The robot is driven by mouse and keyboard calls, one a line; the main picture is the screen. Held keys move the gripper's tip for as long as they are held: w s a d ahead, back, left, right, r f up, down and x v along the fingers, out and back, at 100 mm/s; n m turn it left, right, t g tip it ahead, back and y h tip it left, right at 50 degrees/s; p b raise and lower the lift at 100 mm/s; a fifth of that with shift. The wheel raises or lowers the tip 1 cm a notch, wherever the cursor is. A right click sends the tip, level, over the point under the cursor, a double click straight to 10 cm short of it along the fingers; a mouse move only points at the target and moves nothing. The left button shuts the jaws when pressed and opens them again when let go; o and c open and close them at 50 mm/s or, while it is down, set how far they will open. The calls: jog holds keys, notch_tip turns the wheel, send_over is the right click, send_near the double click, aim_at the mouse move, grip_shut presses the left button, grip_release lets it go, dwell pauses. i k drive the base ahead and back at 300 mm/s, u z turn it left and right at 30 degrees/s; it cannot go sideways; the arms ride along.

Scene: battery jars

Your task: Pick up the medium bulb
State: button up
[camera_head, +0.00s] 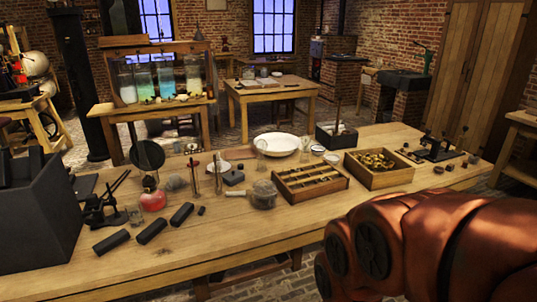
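I cannot tell for certain which thing is the medium bulb. A rounded greyish, glassy piece (263,195) with a side stem lies on the wooden table (235,238), left of a compartmented tray. A smaller greyish rounded piece (175,183) lies farther left, near a round red vessel (153,200). A clear glass vessel (261,153) stands near a white dish. My reddish-brown arm fills the lower right and hides part of the table there. My gripper's fingers do not show.
A compartmented wooden tray (310,195) and a wooden box of brass-coloured pieces (378,182) stand right of centre. Dark blocks (152,231) lie at front left, beside a large dark box (40,225). A white dish (277,137) lies behind. The front centre is fairly clear.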

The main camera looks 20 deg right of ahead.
aim_at(305, 139)
jog(key=u, duration=0.25)
jog(key=k, duration=0.5)
jog(key=z, duration=0.85)
jog(key=i, duration=0.8)
jog(key=z, duration=0.7)
jog(key=i, duration=0.95)
jog(key=u, duration=1.05)
jog(key=i, duration=0.9)
jog(key=u, duration=0.95)
